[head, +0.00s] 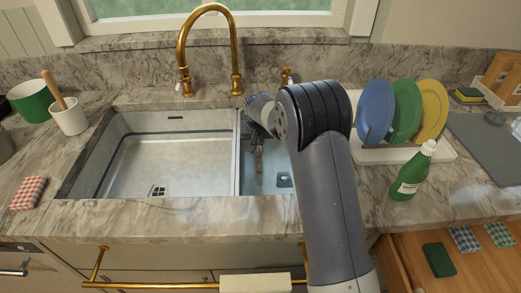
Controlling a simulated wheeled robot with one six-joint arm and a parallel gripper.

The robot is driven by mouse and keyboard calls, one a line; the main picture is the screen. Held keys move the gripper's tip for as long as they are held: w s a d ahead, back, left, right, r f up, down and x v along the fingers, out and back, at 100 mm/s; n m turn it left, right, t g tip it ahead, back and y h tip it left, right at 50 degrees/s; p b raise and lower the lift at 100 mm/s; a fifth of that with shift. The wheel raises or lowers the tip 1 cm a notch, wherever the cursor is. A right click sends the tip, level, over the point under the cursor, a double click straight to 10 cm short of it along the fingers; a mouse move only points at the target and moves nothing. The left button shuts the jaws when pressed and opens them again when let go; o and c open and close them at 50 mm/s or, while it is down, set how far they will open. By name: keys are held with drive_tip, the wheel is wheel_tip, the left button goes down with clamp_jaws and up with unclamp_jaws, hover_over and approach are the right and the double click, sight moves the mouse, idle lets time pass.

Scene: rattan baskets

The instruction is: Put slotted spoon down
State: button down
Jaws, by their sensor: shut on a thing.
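My gripper (259,141) points down over the small right sink basin (282,157), with my arm reaching in from the front right. It is shut on a thin, dark brownish thing that hangs down into the basin, which I take to be the slotted spoon (258,168). The spoon is small in the picture, and its slots cannot be made out. I cannot tell whether its lower end touches the basin floor. My arm hides the right part of this basin.
The large left basin (120,150) is empty. A brass faucet (183,60) arches behind it. A dish rack (400,153) with blue, green and yellow plates and a green bottle (412,172) stand right of my arm. An open drawer (415,270) sits below the counter at right.

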sight(258, 149)
wheel_tip(258, 149, down, 4)
drive_tip(key=shift+r, duration=0.1)
drive_tip(key=shift+f+b, duration=0.5)
drive_tip(key=shift+f, duration=0.1)
drive_tip(key=c, duration=1.5)
unclamp_jaws()
drive_tip(key=shift+r, duration=0.15)
